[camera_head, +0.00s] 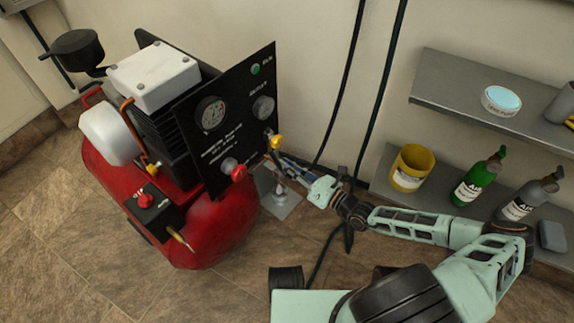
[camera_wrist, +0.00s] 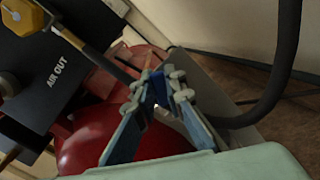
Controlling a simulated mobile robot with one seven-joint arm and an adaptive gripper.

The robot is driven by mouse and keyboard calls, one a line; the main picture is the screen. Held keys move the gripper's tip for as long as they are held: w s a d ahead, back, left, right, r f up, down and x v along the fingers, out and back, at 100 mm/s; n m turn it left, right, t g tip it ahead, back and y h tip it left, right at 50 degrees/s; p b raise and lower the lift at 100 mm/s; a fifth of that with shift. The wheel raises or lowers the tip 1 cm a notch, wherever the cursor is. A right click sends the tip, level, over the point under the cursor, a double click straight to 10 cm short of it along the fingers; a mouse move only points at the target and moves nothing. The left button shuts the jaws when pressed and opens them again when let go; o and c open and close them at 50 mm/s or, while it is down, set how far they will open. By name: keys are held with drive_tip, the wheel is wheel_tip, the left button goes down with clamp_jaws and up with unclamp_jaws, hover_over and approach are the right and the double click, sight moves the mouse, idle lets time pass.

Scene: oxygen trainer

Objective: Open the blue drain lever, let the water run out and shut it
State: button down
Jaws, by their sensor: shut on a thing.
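The red compressor tank (camera_head: 215,230) stands at the left, and its rounded red side also shows in the wrist view (camera_wrist: 85,150). My gripper (camera_head: 290,166) is at the right edge of the black panel, low beside the tank. In the wrist view my gripper (camera_wrist: 162,88) has its blue-grey fingers close together, shut on a small dark blue piece, which looks like the blue drain lever (camera_wrist: 160,93). The fingers hide most of it, so its angle cannot be told. No running water can be made out.
The black panel (camera_head: 235,110) carries a gauge (camera_head: 211,114), a red knob (camera_head: 234,169) and a yellow knob (camera_head: 277,141) close to my gripper. A grey plate (camera_head: 281,206) lies below. A black hose (camera_wrist: 278,75) passes at the right. Shelves (camera_head: 460,85) hold bottles.

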drive_tip(key=m, duration=0.3)
drive_tip(key=shift+w+d+f+p, duration=0.25)
drive_tip(key=shift+w+f+p, duration=0.1)
drive_tip(key=shift+w, duration=0.05)
drive_tip(key=shift+w+d+f+m+b, duration=0.15)
drive_tip(key=shift+f+m+b, duration=0.25)
drive_tip(key=shift+m, duration=1.05)
drive_tip(key=shift+w+d+f+m+b, duration=0.15)
drive_tip(key=shift+f+m+b, duration=0.3)
drive_tip(key=shift+m, duration=1.05)
drive_tip(key=shift+w+d+f+m+b, duration=0.15)
drive_tip(key=shift+f+m, duration=0.4)
drive_tip(key=shift+m, duration=0.9)
drive_tip(key=shift+a, duration=0.1)
drive_tip(key=c, duration=2)
unclamp_jaws()
drive_tip(key=shift+o, duration=0.2)
drive_tip(key=shift+s, duration=0.1)
